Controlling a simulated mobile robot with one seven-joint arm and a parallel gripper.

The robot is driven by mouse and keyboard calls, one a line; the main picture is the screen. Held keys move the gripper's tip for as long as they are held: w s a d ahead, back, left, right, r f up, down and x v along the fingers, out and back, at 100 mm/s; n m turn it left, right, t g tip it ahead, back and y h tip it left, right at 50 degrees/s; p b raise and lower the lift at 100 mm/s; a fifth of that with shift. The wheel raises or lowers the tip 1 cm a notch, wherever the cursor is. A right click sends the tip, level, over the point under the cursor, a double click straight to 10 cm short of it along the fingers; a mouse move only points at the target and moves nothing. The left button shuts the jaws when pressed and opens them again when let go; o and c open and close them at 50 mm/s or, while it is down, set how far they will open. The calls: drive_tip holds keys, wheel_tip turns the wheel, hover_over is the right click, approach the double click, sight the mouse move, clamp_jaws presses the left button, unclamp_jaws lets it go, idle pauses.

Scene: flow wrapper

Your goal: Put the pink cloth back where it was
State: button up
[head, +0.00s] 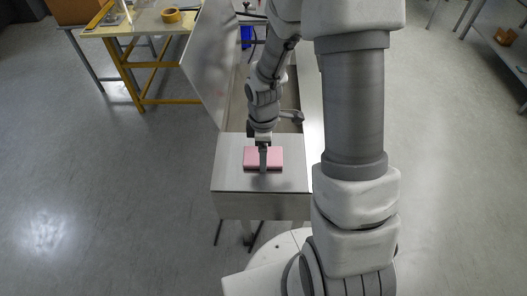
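The pink cloth (250,159), a folded flat rectangle, is on or just above the metal top at the near end of the machine (228,180). My gripper (263,168) points down over the middle of the cloth, and its dark finger covers part of it. I cannot tell whether the fingers are open or closed on the cloth, or whether the cloth touches the metal. The cloth's underside is hidden.
A raised clear panel (212,62) stands along the machine's left side. A yellow-legged table (150,28) with a tape roll (171,15) is at the back left. Metal shelving (490,30) is at the right. The floor on both sides is open.

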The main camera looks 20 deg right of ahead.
drive_tip(key=shift+f, duration=0.2)
drive_tip(key=o, duration=1.1)
drive_tip(key=shift+r, duration=0.1)
drive_tip(key=shift+c, duration=0.2)
